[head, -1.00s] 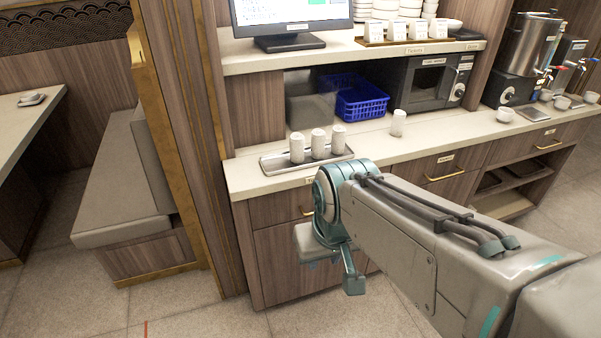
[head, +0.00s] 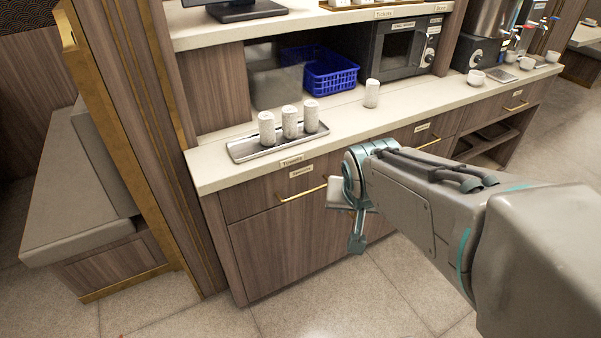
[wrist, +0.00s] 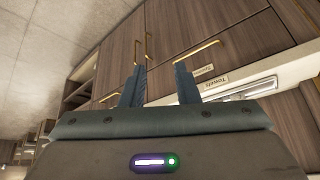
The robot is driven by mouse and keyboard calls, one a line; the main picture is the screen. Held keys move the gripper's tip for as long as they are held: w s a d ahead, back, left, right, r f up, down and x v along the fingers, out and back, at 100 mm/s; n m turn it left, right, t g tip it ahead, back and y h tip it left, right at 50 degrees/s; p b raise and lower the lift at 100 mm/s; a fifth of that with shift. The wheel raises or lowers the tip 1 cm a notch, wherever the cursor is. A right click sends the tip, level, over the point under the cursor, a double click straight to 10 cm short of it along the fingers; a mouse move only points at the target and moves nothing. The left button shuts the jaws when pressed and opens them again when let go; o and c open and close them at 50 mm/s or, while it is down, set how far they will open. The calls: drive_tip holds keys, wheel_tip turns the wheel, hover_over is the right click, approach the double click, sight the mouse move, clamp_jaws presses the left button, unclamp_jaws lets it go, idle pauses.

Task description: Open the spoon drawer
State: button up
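The spoon drawer (head: 268,195) is a shut wood-fronted drawer at the left end of the counter, just under the worktop. Its gold bar handle (head: 301,193) runs level across the front, with a small label above it that seems to read "Spoons" (head: 300,171). In the wrist view the handle (wrist: 197,54) lies beyond the fingertips, near the right finger. My gripper (head: 352,222) is right of the handle in the head view, in front of the cabinet. Its two fingers stand apart with nothing between them in the wrist view (wrist: 158,75). My wrist hides the drawer's right end.
A metal tray (head: 240,152) with white rolled towels stands on the counter above the drawer. A lone white roll (head: 372,94) and a blue basket (head: 332,76) are further back. Another drawer handle (head: 428,143) is to the right. The floor before the cabinet is clear.

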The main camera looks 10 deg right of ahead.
drive_tip(key=w+d+f+m+t+b, duration=0.35)
drive_tip(key=w+f+b, duration=0.4)
drive_tip(key=f, duration=0.25)
drive_tip(key=m+t+y+b, duration=0.6)
drive_tip(key=m+b, duration=0.1)
drive_tip(key=b, duration=0.8)
approach(303, 194)
drive_tip(key=shift+m, duration=0.25)
drive_tip(key=shift+b+x, duration=2.65)
drive_tip(key=shift+x, duration=2.65)
drive_tip(key=shift+d+f, duration=0.2)
drive_tip(key=shift+c, duration=0.3)
clamp_jaws()
